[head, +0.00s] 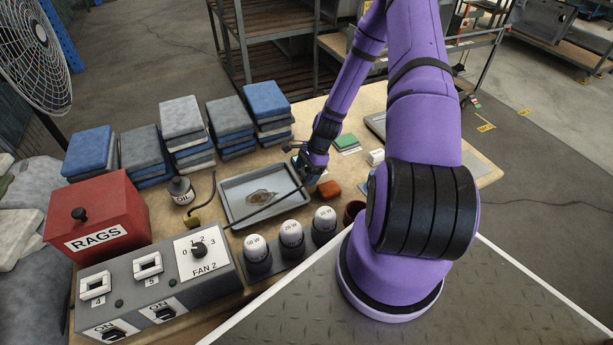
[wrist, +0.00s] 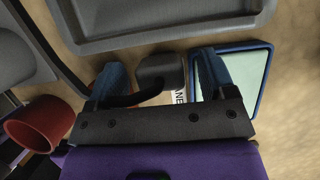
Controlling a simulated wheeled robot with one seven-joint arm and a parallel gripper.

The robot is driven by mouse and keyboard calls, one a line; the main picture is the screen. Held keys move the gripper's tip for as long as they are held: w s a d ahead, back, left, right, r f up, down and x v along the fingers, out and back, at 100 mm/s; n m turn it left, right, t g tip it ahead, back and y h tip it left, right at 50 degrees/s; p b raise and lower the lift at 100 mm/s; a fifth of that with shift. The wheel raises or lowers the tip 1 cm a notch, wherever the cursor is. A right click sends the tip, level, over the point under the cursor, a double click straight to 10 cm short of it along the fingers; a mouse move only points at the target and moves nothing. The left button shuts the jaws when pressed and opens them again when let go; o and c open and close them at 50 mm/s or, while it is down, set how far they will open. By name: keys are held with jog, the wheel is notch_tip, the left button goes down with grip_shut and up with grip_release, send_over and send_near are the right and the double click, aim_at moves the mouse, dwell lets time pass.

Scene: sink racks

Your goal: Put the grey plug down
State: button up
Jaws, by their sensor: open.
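My gripper (head: 303,172) is over the table at the right end of the grey tray (head: 228,206). In the wrist view, my gripper (wrist: 160,80) has its two blue fingers well apart. A grey cylindrical piece, apparently the plug (wrist: 160,68), lies between the fingers with gaps on both sides. A black curved cord (wrist: 122,99) runs from it to the left. It appears to be at table level, but its contact with the table is hidden. In the head view I cannot make out the plug behind the gripper.
The tray's rim (wrist: 150,42) is close beyond the fingers. A blue-edged pale panel (wrist: 248,75) lies to the right. A red-brown cup (wrist: 40,124) stands at left.

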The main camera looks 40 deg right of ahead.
aim_at(306, 170)
jog(key=shift+f, duration=0.1)
jog(key=c, duration=1.1)
jog(key=shift+r, duration=5.05)
jog(key=w+a+r+n+g+h, duration=0.2)
jog(key=w+a+n, duration=0.3)
jog(key=a+n, duration=0.3)
jog(key=w+a+r+n+g+h, duration=0.2)
jog(key=w+a+n, duration=0.3)
jog(key=a+n, duration=0.3)
jog(key=n+g, duration=0.1)
jog(key=n, duration=0.3)
jog(key=shift+w+n+g, duration=0.3)
jog(key=shift+w+n, duration=0.05)
jog(key=shift+n, duration=0.05)
